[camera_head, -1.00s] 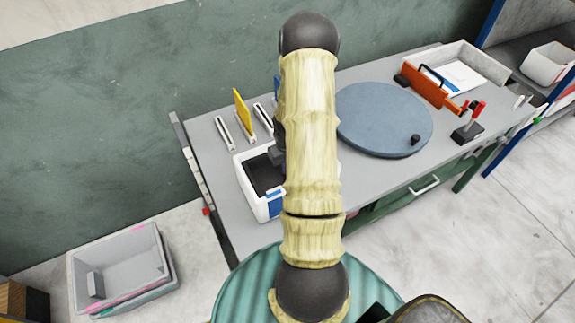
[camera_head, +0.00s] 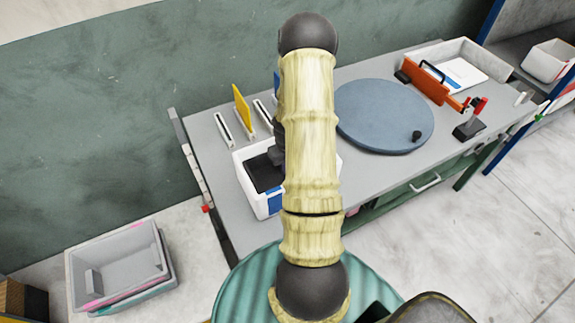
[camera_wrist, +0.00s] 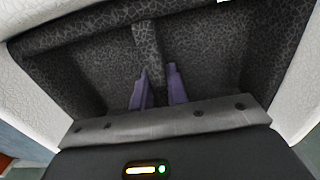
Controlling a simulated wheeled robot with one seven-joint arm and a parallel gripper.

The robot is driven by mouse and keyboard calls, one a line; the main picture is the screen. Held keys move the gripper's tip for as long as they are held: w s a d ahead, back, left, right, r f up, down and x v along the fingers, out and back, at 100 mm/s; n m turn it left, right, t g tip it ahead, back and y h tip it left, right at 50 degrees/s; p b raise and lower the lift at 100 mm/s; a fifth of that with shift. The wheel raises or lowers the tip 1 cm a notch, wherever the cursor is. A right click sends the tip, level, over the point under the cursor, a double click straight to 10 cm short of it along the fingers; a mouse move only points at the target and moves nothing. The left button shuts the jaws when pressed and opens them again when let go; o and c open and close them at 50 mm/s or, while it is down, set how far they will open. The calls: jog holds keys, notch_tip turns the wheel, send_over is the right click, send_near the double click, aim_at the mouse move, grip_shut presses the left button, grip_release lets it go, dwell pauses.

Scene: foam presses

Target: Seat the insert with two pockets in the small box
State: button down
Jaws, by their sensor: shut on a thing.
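The dark speckled insert with two pockets (camera_wrist: 205,50) fills most of the wrist view, with a rib between its pockets. My gripper (camera_wrist: 158,68) is shut on this rib, its purple fingers reaching down by it. White walls of the small box (camera_wrist: 300,85) show left and right of the insert. In the head view the white small box (camera_head: 244,180) stands on the bench with the dark insert (camera_head: 262,172) within its outline. My arm hides the box's right part and the gripper there. How deep the insert sits, and whether it is level, I cannot tell.
Slotted holders, one with a yellow plate (camera_head: 242,108), stand just behind the box. A round blue-grey disc (camera_head: 380,115) lies to the right on the bench (camera_head: 205,130). An orange tool (camera_head: 428,84) and red-handled clamp (camera_head: 468,130) are farther right.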

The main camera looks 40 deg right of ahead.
jog(key=shift+f+b, duration=0.6)
jog(key=shift+f, duration=0.3)
jog(key=c, duration=1.3)
grip_release()
jog(key=shift+r, duration=0.15)
notch_tip(320, 180, up, 17)
jog(key=b, duration=0.2)
jog(key=shift+a+r, duration=0.1)
